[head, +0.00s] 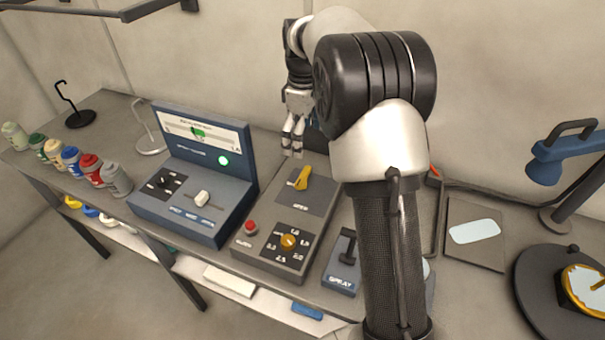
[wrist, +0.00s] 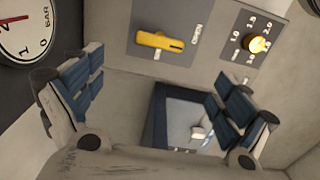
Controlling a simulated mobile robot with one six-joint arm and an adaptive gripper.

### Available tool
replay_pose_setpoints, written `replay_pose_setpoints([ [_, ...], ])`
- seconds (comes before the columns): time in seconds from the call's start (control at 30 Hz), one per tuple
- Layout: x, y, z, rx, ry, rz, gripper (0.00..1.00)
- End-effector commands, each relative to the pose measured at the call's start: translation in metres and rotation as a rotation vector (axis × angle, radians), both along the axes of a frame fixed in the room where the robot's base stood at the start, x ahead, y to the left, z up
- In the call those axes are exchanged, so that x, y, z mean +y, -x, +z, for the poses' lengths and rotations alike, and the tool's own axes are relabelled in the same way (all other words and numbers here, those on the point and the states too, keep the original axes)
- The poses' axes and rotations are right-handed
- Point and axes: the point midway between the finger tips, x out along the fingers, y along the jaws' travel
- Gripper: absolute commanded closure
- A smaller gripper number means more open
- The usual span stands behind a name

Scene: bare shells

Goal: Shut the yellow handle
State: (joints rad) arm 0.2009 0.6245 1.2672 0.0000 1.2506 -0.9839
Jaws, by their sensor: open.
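The yellow handle (head: 301,178) is a short lever on a dark grey plate on top of a grey control box (head: 262,262). In the head view it is tilted, its wide end toward the upper right. In the wrist view the yellow handle (wrist: 160,41) lies nearly level, with an "OPEN" label to its right. My gripper (head: 293,140) is open and empty, above and just behind the handle in the head view. In the wrist view my gripper (wrist: 156,88) has its fingers spread wide, with the handle beyond them and apart from them.
A yellow dial knob (head: 288,242) and red button (head: 250,227) share the box. A blue console (head: 190,212) stands to the left, a spray lever (head: 346,248) to the right. Several bottles (head: 90,168) line the left. A gauge (wrist: 27,25) shows in the wrist view.

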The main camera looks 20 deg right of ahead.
Motion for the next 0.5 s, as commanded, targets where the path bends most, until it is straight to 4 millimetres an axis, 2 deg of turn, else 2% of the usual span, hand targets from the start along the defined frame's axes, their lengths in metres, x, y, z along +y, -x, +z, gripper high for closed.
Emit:
replay_pose_setpoints([
  [0.03, 0.000, 0.001, -0.016, 0.005, -0.001, 0.000, 0.05],
  [0.3, 0.000, 0.001, -0.075, 0.004, -0.001, -0.001, 0.05],
  [0.5, 0.000, 0.001, -0.108, 0.002, -0.001, -0.001, 0.05],
])
